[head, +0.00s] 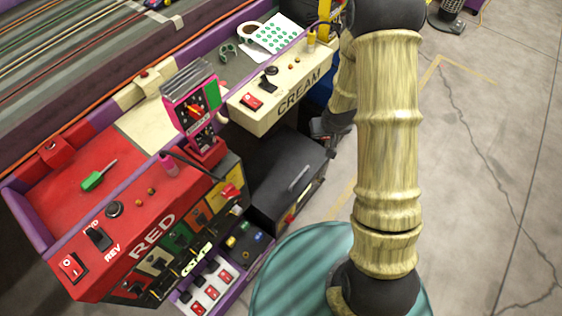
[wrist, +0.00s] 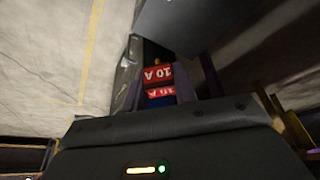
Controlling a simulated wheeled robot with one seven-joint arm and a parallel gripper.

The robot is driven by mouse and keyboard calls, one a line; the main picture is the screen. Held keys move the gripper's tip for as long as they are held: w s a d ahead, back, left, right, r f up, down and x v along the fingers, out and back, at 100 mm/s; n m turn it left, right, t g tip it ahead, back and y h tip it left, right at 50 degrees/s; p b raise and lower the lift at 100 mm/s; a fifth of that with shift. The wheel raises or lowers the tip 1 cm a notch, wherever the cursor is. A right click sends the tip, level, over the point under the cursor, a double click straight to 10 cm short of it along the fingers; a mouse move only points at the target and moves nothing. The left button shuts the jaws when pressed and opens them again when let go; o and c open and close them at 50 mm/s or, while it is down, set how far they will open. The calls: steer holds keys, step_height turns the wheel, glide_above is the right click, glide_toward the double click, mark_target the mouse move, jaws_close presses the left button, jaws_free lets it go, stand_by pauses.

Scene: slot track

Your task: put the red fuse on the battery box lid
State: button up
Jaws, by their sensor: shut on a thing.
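The red fuse (wrist: 158,74), marked "10 A", is between the two fingers of my gripper (wrist: 168,88) in the wrist view. A second red "10 A" face and a blue part show just below it. In the head view my gripper (head: 322,130) is beside the far right corner of the black battery box, partly hidden by my arm; the fuse cannot be made out there. The battery box lid (head: 275,160) is a dark, flat, bare top, with a grey handle on the box's front. A dark grey slab fills the top of the wrist view; I cannot tell what it is.
The red control station (head: 150,235) and a tall pink-framed panel (head: 196,105) stand left of the box. The cream station (head: 285,95) is behind it. A teal round top (head: 300,275) is in front. Open concrete floor (head: 490,150) lies to the right.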

steer(key=a+f+n+g+y, duration=0.1)
steer(key=a+f+n+y, duration=0.2)
steer(key=a+f+n, duration=0.5)
steer(key=a+f, duration=0.1)
steer(key=a, duration=0.2)
steer(key=shift+s+a+f+n+g+p, duration=0.2)
steer(key=shift+s+f+n+g+p, duration=0.1)
steer(key=shift+f+n, duration=0.1)
steer(key=b, duration=0.3)
glide_above(283, 170)
steer(key=d, duration=0.1)
steer(key=f, duration=0.5)
steer(key=shift+s+d+f, duration=0.15)
steer(key=shift+s+f, duration=0.2)
steer(key=shift+f, duration=0.05)
steer(key=shift+d+f, duration=0.1)
steer(key=shift+f, duration=0.2)
steer(key=shift+r, duration=0.1)
step_height(283, 170, down, 4)
steer(key=shift+s+r+b, duration=0.1)
steer(key=shift+r+b, duration=0.1)
steer(key=shift+b, duration=0.5)
steer(key=shift+f, duration=0.1)
